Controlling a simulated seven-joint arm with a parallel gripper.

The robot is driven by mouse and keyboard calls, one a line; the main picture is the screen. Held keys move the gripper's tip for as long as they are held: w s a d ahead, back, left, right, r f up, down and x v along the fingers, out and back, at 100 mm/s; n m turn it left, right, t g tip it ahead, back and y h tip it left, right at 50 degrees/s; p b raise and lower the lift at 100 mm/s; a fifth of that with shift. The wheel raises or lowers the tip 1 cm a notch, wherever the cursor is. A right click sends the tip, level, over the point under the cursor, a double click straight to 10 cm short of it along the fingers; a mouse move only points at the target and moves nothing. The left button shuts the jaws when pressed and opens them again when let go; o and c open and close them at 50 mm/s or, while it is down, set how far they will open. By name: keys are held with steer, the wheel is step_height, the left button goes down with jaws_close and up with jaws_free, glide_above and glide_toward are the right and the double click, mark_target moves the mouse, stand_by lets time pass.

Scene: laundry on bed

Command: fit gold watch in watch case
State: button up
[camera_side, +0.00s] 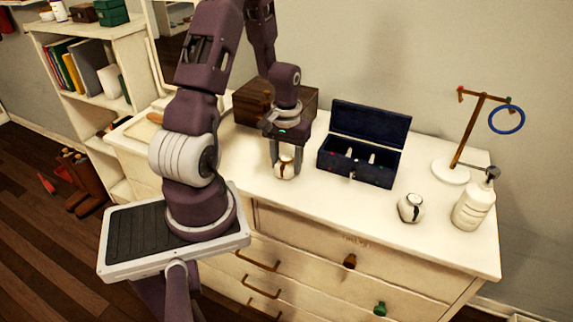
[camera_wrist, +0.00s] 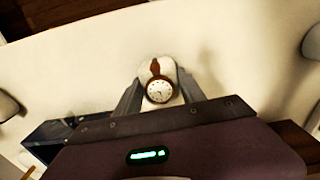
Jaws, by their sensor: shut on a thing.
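The gold watch (camera_wrist: 159,91) has a white dial, a gold-brown rim and a brown strap around a white cushion. In the side view the watch on its cushion (camera_side: 284,168) is low over the dresser top; I cannot tell whether it touches. My gripper (camera_side: 286,165) points down and is shut on it, with a finger on either side; the gripper also shows in the wrist view (camera_wrist: 158,97). The navy watch case (camera_side: 358,168) stands open just to the right, lid raised at the back, with small pale upright pieces inside. Its edge shows at lower left in the wrist view (camera_wrist: 50,132).
A second white cushion with a dark-strapped watch (camera_side: 411,208) stands right of the case. A white bottle (camera_side: 474,206) and a wooden stand (camera_side: 468,135) with a blue ring are farther right. A brown wooden box (camera_side: 252,103) is behind my gripper. The front dresser top (camera_side: 330,205) is clear.

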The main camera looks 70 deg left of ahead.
mark_target(289, 157)
steer(key=r, duration=0.9)
steer(key=shift+w+r, duration=0.3)
steer(key=shift+w, duration=0.1)
steer(key=w+d+r, duration=0.1)
steer(key=w+d, duration=0.2)
steer(key=w, duration=0.4)
steer(key=w+d+r, duration=0.1)
steer(key=w+d, duration=0.2)
steer(key=w, duration=0.5)
steer(key=w+d+r, duration=0.1)
steer(key=w+d, duration=0.2)
steer(key=w, duration=0.5)
steer(key=shift+d, duration=0.15)
steer(key=shift+f, duration=3.45)
steer(key=shift+f, duration=0.4)
